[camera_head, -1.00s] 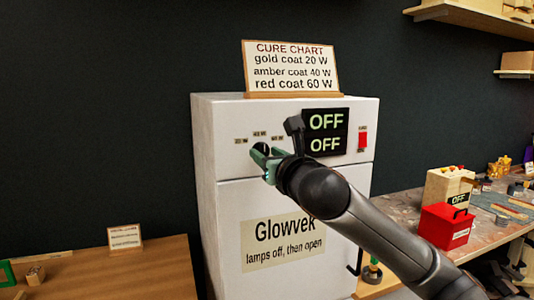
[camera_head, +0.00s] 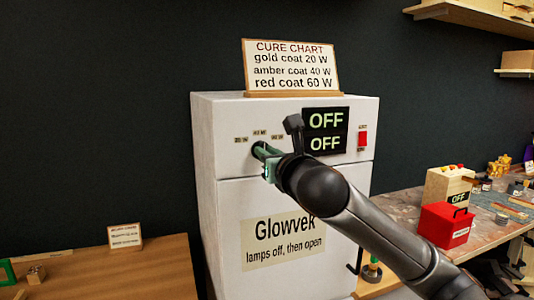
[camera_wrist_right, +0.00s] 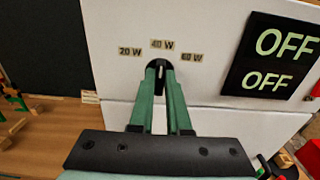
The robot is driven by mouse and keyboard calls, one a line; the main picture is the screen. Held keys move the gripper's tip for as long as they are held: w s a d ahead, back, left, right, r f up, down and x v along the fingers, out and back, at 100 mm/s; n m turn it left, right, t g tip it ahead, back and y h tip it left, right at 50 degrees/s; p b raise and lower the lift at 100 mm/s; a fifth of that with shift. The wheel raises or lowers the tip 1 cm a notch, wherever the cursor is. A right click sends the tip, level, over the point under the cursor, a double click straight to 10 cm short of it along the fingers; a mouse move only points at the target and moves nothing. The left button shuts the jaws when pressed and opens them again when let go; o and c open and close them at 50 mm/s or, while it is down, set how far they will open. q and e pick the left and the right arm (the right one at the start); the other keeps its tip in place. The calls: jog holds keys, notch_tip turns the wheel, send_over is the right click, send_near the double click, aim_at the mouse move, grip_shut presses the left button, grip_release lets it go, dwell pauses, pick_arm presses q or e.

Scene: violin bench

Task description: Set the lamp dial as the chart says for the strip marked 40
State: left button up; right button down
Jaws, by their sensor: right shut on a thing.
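The lamp dial (camera_wrist_right: 152,67) is a dark round knob on the white Glowvek cabinet (camera_head: 212,135). Labels for 20 W (camera_wrist_right: 130,52), 40 W (camera_wrist_right: 162,44) and 60 W (camera_wrist_right: 191,57) sit around it. My right gripper (camera_wrist_right: 161,76) has its green fingers shut on the dial, and a white mark between them points up toward 40 W. In the head view my right gripper (camera_head: 262,152) hides the dial. The cure chart (camera_head: 291,66) on top reads gold coat 20 W, amber coat 40 W, red coat 60 W. I cannot make out a strip marked 40. My left gripper is out of view.
Two displays (camera_head: 325,131) read OFF, with a red switch (camera_head: 363,138) beside them. A workbench (camera_head: 395,193) on the right holds a red box (camera_head: 440,226). A wooden table (camera_head: 130,270) with a small card (camera_head: 125,237) is at left.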

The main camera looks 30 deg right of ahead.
dwell(0.3)
jog(key=shift+d+f+m+p, duration=0.1)
jog(key=shift+m+p, duration=1.4)
jog(key=shift+m, duration=1.4)
jog(key=shift+d+m+p, duration=0.1)
jog(key=shift+m+p, duration=1.35)
jog(key=shift+m, duration=1.45)
jog(key=c, duration=0.9)
grip_release()
jog(key=shift+s, duration=0.1)
